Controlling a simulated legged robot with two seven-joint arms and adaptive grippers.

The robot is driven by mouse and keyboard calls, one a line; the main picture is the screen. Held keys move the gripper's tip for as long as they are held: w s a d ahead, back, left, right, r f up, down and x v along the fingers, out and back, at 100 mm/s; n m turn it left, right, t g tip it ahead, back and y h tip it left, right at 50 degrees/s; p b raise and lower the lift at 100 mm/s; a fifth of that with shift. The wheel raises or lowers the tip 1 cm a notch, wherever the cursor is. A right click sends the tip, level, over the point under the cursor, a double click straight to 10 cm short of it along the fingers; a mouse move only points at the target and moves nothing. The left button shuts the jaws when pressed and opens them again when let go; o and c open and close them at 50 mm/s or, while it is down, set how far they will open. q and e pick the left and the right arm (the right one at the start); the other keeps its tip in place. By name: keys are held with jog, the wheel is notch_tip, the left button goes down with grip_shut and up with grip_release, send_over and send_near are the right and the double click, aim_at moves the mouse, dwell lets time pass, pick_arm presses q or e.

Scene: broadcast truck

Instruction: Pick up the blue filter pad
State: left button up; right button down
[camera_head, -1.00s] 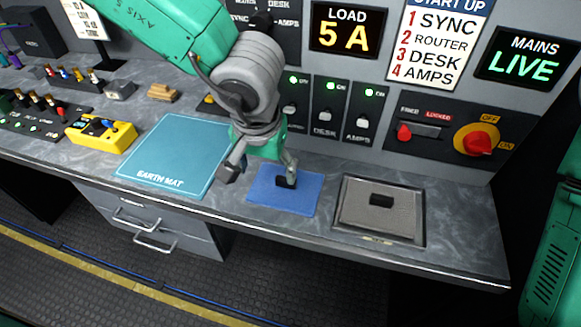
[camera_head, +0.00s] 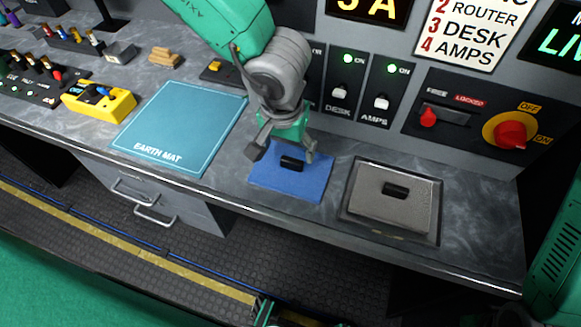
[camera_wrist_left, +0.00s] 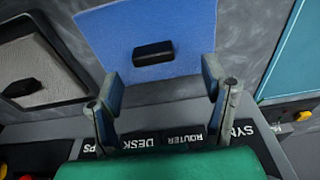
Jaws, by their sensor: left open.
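The blue filter pad (camera_head: 272,180) lies flat on the grey worktop, with a small black handle (camera_head: 292,163) on top. It also shows in the left wrist view (camera_wrist_left: 190,25), with its handle (camera_wrist_left: 153,53) near the middle of the view. My left gripper (camera_head: 283,154) is open above the pad. In the left wrist view, its two fingers (camera_wrist_left: 162,82) are apart, one on each side of the handle's line, and hold nothing.
A grey pad with a black handle sits in a dark frame (camera_head: 353,233) to the right. A teal earth mat (camera_head: 190,120) lies to the left, with a yellow switch box (camera_head: 98,102) beyond it. The panel with a red rotary switch (camera_head: 510,135) stands behind.

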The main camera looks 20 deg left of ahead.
aim_at(291, 160)
pick_arm(q)
jog(key=f, duration=0.2)
jog(key=d+f+b, duration=0.1)
jog(key=f, duration=0.1)
jog(key=shift+w+f, duration=0.15)
jog(key=shift+f, duration=0.1)
jog(key=shift+w+d+f, duration=0.15)
jog(key=shift+w+f, duration=0.05)
jog(key=shift+s+a, duration=0.1)
jog(key=shift+a, duration=0.25)
jog(key=c, duration=1.3)
jog(key=shift+o, duration=0.2)
